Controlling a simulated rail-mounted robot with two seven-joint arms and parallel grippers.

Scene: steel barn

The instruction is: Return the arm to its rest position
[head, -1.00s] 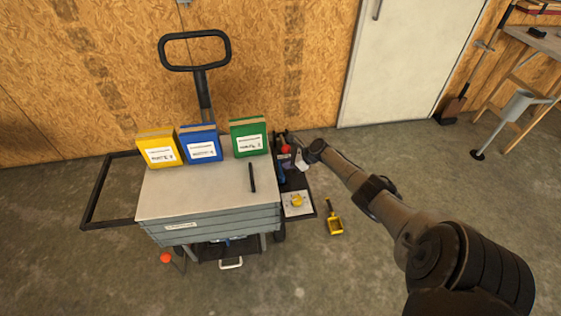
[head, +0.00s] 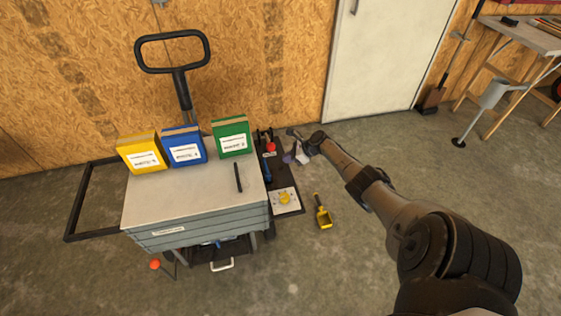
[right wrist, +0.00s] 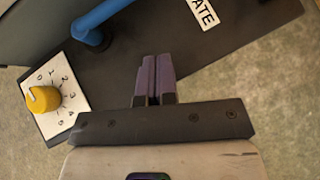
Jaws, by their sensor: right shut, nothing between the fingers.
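My right arm reaches in from the right of the head view. Its gripper (head: 291,157) is beside the right edge of the dark control panel on the cart's right side. In the right wrist view, the two dark purplish fingers (right wrist: 156,62) are together with nothing between them. My left gripper is not in view.
The grey cart (head: 190,200) carries yellow (head: 142,153), blue (head: 184,146) and green (head: 231,138) boxes and a black stick (head: 238,178). The panel has a blue handle (right wrist: 88,27) and red knob (head: 271,147). A yellow scoop (head: 323,212) lies on the floor.

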